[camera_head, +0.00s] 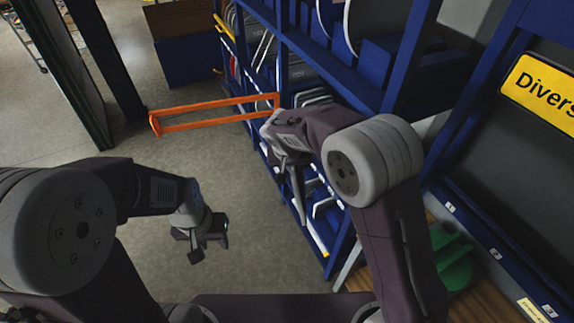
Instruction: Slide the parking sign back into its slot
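No sign that I can make out as the parking sign shows. The blue rack (342,72) has slots holding several signs, seen mostly edge-on. My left gripper (208,243) hangs over the bare floor, left of the rack and apart from it. I see it from above, and its finger gap is unclear. My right gripper (296,170) is at the rack's front, by the lower slots. Its fingers point down, and a thin pale edge beside them may be a finger or a sign. My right arm hides part of the rack and its slots.
An orange barrier frame (213,112) sticks out left from the rack. A yellow sign reading "Divers" (543,88) is at the right, above a numbered blue ledge (482,232). A green object (452,258) lies on a wooden surface. The grey floor (255,262) at centre is clear.

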